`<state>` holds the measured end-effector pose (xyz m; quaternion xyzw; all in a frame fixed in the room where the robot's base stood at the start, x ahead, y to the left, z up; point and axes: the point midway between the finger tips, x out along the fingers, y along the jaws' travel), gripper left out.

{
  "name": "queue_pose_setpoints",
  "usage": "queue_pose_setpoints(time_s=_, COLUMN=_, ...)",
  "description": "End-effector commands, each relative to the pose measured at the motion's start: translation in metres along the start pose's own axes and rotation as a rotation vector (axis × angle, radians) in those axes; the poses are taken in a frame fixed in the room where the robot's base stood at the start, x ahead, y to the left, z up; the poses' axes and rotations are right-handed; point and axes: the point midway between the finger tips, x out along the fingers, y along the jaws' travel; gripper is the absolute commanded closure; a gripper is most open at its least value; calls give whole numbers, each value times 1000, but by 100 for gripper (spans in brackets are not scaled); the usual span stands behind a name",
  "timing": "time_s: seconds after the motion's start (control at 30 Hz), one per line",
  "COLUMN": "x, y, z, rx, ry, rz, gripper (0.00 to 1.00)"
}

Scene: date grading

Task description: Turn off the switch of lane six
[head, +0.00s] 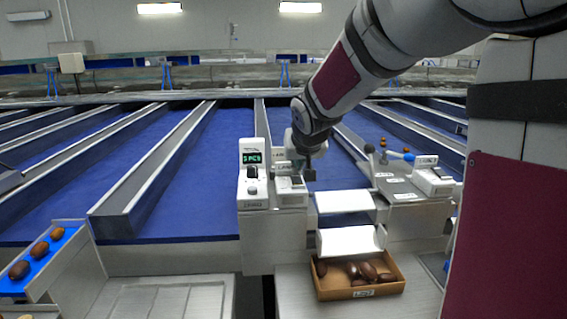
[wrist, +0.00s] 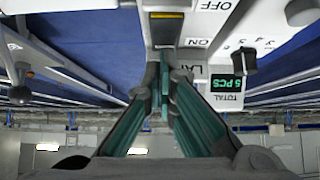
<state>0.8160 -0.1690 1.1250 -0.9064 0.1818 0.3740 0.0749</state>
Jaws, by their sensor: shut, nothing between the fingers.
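In the wrist view, which looks upside down, a pale panel carries a switch (wrist: 166,29) with a dark face and a yellow strip. OFF and ON are printed beside it. A label starting "LA" (wrist: 193,69) is partly covered by my fingers, so its lane number cannot be read. My gripper (wrist: 165,74) has its teal fingers shut and empty, pointing at the panel close to the ON end of the switch; contact cannot be told. In the head view my gripper (head: 309,172) is over the right side of the switch box (head: 291,184), hiding part of it.
A counter unit (head: 252,192) with a green "5 PCS" display and a knob stands just left of the switch box. Another white device (head: 433,181) and a blue-handled lever are at right. A brown box (head: 360,293) of dates sits below. Blue lanes with metal dividers run behind.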

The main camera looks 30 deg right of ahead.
Motion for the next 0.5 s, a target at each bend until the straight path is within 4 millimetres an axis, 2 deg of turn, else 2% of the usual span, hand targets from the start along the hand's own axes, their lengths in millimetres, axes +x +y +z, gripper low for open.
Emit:
queue_pose_setpoints(time_s=0.3, x=6, y=0, z=1, rx=1, ry=-86, rz=-2, gripper=100)
queue_pose_setpoints(time_s=0.5, x=8, y=1, z=3, rx=2, ry=-84, rz=1, gripper=100)
